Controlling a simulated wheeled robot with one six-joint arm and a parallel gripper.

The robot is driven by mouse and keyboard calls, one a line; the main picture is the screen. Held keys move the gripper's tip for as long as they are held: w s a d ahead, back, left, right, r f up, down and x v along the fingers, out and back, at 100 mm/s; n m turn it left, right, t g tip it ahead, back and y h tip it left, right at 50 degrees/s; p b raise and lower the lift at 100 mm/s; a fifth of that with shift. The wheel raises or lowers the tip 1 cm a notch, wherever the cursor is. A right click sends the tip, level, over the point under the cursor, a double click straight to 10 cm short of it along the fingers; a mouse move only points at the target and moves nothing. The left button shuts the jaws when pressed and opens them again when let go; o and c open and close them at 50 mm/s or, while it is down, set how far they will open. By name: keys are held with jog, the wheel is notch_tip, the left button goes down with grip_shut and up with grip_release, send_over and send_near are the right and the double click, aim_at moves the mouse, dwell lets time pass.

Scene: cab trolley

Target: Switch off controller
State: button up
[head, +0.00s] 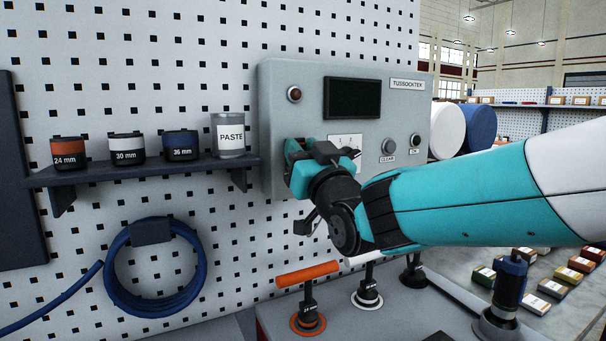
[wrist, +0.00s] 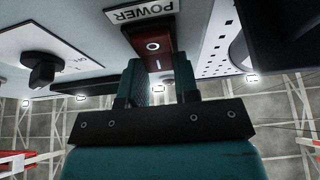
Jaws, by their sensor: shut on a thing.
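The controller is a grey box (head: 278,125) on the pegboard, with a dark screen (head: 352,98) and a dull red lamp (head: 294,94). In the wrist view its dark red power switch (wrist: 153,47), marked with a circle and a line, sits beside an upside-down POWER label (wrist: 141,13). My gripper (wrist: 160,82) is at this switch, its teal fingers shut on it. The head view shows my gripper (head: 301,152) against the controller's lower left front, hiding the switch there. A black rotary knob (wrist: 42,69) on a white plate shows in the wrist view.
CLEAR (head: 388,147) and OK (head: 415,140) buttons are to the right on the box. A shelf (head: 140,172) with sockets and a PASTE cup (head: 229,135) is at left. Below stand an orange-handled tool (head: 307,274) and others. A blue hose coil (head: 112,275) hangs lower left.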

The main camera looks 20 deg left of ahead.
dwell(0.3)
jog(key=o, duration=0.9)
jog(key=b+v, duration=0.6)
jog(key=v, duration=1.1)
jog(key=shift+s+d+f, duration=0.1)
jog(key=shift+d+f, duration=0.05)
jog(key=shift+f, duration=0.05)
